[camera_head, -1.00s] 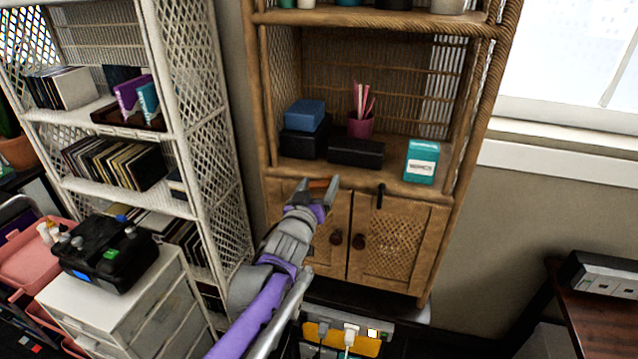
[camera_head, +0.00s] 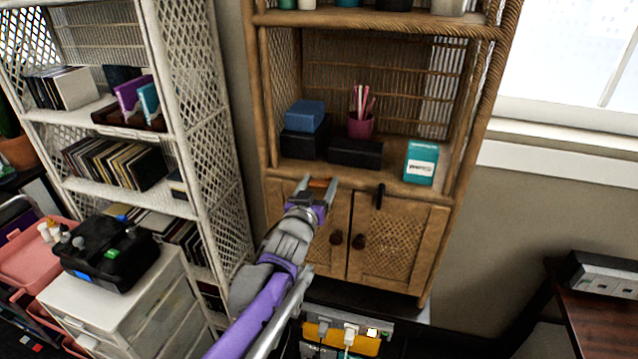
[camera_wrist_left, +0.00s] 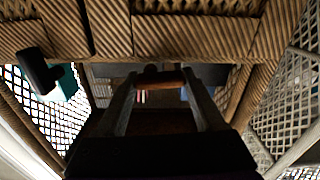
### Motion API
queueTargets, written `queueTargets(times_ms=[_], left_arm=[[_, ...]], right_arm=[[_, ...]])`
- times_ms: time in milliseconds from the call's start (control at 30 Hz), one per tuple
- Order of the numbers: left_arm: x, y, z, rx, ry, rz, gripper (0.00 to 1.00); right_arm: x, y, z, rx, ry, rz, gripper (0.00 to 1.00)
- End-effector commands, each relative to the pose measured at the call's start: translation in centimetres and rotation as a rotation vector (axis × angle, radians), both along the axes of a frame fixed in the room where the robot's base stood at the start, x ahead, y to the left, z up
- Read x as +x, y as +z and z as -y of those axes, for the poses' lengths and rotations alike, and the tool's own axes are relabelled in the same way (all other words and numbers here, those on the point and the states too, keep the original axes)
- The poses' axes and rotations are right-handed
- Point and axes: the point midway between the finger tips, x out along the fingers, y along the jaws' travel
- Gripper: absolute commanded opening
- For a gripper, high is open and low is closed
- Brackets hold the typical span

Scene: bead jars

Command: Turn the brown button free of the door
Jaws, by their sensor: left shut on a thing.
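The brown button (camera_head: 319,183) is a small orange-brown bar at the top edge of the cabinet's left door (camera_head: 330,222). My left gripper (camera_head: 318,184) is shut on it, a finger at each end. In the left wrist view the brown button (camera_wrist_left: 160,77) lies crosswise between the fingertips of the left gripper (camera_wrist_left: 160,82). In the head view it lies about level, along the door's top edge. Whether it still overlaps the door is too small to tell. Both doors look closed. My left arm hides part of the left door. My right gripper is out of view.
A black button (camera_head: 380,195) stands upright at the top of the right door (camera_head: 393,240); it also shows in the left wrist view (camera_wrist_left: 38,70). Two dark knobs sit mid-door. Boxes and a teal carton (camera_head: 421,162) stand on the shelf above. A white shelf (camera_head: 205,130) stands left.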

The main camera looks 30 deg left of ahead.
Motion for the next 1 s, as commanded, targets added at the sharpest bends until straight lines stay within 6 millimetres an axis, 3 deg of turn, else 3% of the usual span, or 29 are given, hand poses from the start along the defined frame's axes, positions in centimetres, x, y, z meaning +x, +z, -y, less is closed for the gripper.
queueTargets(times_ms=[133,433,467,533,867,1000], left_arm=[[0.0,0.2,0.0,0.092,0.0,-0.022,0.14],[0.0,0.1,0.0,0.11,0.0,-0.027,0.14],[0.0,0.1,0.0,0.11,0.0,-0.027,0.72],[0.0,0.1,0.0,0.11,0.0,-0.027,0.82],[-0.2,0.1,0.1,0.108,0.0,-0.027,0.82],[-1.4,0.1,0.4,0.108,0.0,-0.027,0.82]], right_arm=[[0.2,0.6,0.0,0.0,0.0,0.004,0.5],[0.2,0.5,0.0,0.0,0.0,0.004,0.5],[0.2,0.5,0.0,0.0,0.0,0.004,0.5],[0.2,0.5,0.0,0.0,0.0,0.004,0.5],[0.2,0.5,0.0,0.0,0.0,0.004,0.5],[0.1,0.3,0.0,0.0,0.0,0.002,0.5]])
